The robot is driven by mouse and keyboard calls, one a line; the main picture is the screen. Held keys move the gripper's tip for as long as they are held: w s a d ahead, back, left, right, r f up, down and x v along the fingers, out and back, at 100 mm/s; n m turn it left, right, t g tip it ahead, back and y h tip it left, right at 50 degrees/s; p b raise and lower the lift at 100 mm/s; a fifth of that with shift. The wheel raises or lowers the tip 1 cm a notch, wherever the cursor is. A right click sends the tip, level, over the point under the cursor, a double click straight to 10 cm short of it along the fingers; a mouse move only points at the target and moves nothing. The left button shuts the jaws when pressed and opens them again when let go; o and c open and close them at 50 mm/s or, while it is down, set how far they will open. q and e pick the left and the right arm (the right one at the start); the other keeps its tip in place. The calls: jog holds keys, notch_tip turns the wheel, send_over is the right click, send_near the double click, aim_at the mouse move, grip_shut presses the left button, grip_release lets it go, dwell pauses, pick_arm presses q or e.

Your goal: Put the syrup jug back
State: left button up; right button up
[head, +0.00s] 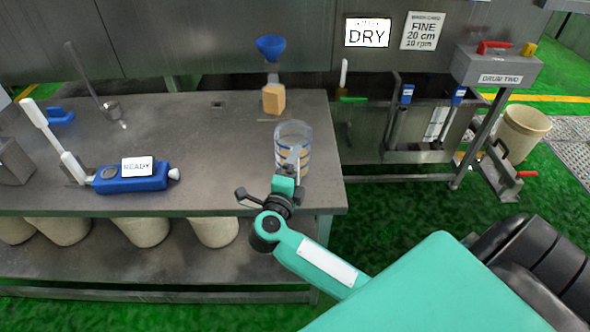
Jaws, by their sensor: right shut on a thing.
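The syrup jug (293,135) is a clear, round-rimmed vessel with amber and blue bands around its wall. It is upright at the right end of the steel table (225,135). My right gripper (294,160) reaches it from the near side and is shut on it. The fingers and wrist cover part of its near side, so its handle is hard to make out. I cannot tell whether its base touches the table top. My left gripper is not in view.
A tan block (274,99) and a blue funnel (271,47) stand behind the jug. A blue device (132,178) marked READY lies at the left. Buckets (145,229) sit on the lower shelf. The table's middle is clear. A drum station (497,67) stands right.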

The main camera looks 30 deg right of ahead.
jog(key=shift+f, duration=0.2)
jog(key=shift+f, duration=0.15)
jog(key=o, duration=0.9)
jog(key=shift+r, duration=0.2)
jog(key=shift+s+a, duration=0.15)
jog(key=shift+a, duration=0.1)
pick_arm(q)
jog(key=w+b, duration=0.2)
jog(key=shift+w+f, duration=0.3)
pick_arm(e)
jog(key=v, duration=1.1)
jog(key=shift+s+a+r, duration=0.1)
jog(key=shift+s+a, duration=0.1)
